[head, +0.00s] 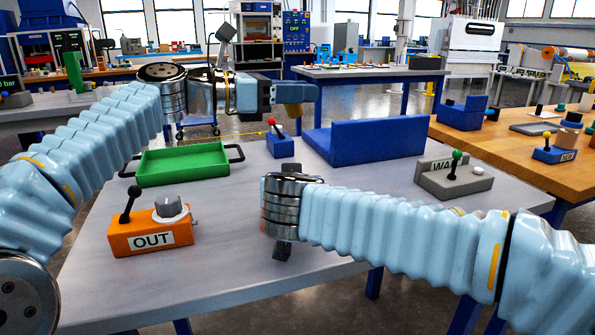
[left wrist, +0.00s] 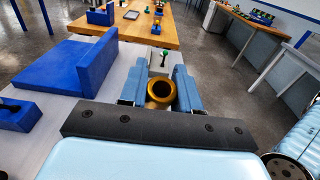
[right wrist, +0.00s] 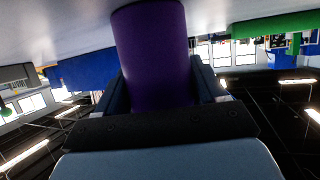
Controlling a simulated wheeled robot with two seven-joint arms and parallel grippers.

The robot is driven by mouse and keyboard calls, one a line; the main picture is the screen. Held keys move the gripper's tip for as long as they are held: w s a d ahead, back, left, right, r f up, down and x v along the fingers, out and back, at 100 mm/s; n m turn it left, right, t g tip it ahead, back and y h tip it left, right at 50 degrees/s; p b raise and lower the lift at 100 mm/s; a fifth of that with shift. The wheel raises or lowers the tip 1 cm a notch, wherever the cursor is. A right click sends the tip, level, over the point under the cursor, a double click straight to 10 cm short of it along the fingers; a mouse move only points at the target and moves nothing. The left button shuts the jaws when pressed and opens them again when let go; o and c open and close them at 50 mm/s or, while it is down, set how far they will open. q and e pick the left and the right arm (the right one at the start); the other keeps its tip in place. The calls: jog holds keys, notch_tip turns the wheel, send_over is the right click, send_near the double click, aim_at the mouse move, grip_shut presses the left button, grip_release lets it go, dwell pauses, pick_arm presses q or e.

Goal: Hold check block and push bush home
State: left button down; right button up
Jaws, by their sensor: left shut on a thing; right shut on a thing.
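My left gripper (head: 300,93) is above the far part of the grey table in the head view. It is shut on a brass-coloured bush (left wrist: 160,105), a hollow ring whose open bore shows between the fingers in the left wrist view. My right gripper (right wrist: 160,85) is shut on a purple cylinder (right wrist: 152,45), which I take to be the check block. The cylinder stretches towards the table surface in the upside-down right wrist view. In the head view my right wrist hides the cylinder and fingers. The bush and the cylinder are apart.
On the grey table (head: 230,285) stand a green tray (head: 185,163), an orange OUT box (head: 150,235) with a black lever, a blue L-shaped fixture (head: 370,138), a small blue red-knobbed box (head: 279,145) and a grey green-knobbed box (head: 452,180).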

pick_arm(q)
jog(key=w+a+f+n+t+y, duration=0.25)
jog(key=w+f+y, duration=0.2)
jog(key=w, duration=0.25)
jog(key=w+a+f+n+t+y, duration=0.1)
jog(key=w+f+n+t+y, duration=0.15)
jog(key=w+f, duration=0.35)
jog(key=shift+n, duration=0.5)
jog(key=f, duration=0.3)
jog(key=w+f, duration=0.1)
jog(key=f, duration=0.5)
jog(key=shift+w+a, duration=0.15)
jog(key=shift+w, duration=0.05)
jog(key=shift+f, duration=0.1)
jog(key=c, duration=0.8)
grip_release()
jog(key=shift+s+a+r, duration=0.15)
jog(key=shift+s+r, duration=0.05)
jog(key=v, duration=1.1)
jog(key=shift+s+a+r, duration=0.1)
jog(key=shift+r, duration=0.2)
